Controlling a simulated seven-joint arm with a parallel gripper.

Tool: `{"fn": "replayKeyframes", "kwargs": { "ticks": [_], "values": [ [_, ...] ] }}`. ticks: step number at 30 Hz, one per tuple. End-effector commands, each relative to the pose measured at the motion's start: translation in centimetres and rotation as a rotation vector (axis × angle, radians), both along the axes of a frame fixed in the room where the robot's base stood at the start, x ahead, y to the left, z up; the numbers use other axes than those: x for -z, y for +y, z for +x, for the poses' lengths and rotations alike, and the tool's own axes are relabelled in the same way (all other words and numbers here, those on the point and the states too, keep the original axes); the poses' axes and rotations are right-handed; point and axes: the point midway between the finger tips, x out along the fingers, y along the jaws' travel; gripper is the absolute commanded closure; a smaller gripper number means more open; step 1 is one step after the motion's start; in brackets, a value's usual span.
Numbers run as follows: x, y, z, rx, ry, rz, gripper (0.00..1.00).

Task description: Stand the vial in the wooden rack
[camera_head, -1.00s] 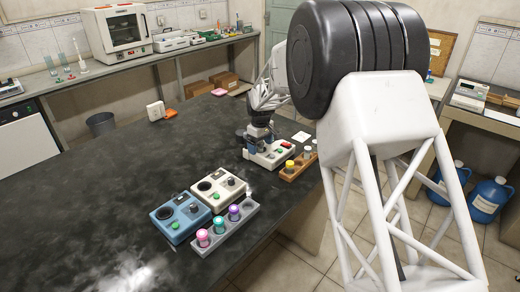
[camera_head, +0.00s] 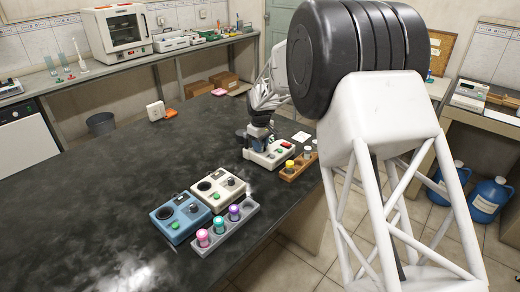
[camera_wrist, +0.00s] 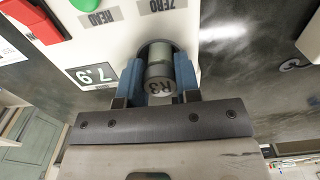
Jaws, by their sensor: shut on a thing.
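My gripper (camera_wrist: 158,83) is shut on a vial (camera_wrist: 159,72) with a grey end marked R3, held between the two blue fingers. Beyond the vial in the wrist view is the dark round well of a white meter (camera_wrist: 107,47). I cannot tell whether the vial's lower end is inside the well or just above it. In the head view my gripper (camera_head: 259,134) is over the left part of the white meter (camera_head: 269,157), and the vial cannot be made out there. The wooden rack (camera_head: 290,177) stands just right of the meter, holding a yellow-capped vial (camera_head: 290,165) and a pale-capped vial (camera_head: 307,152).
A second white meter (camera_head: 218,190) and a blue meter (camera_head: 180,217) stand nearer. A grey rack (camera_head: 229,231) beside them holds pink, teal and purple-capped vials. The wooden rack is close to the bench's right edge.

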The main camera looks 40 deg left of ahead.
Motion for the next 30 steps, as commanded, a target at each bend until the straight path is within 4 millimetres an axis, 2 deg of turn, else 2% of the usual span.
{"fn": "replayKeyframes", "kwargs": {
  "ticks": [21,30],
  "values": [
    [-3.7,0.0,0.0,0.0,-0.001,0.001,0.85],
    [-4.0,0.0,0.0,0.0,0.0,0.0,0.85]
  ]
}}
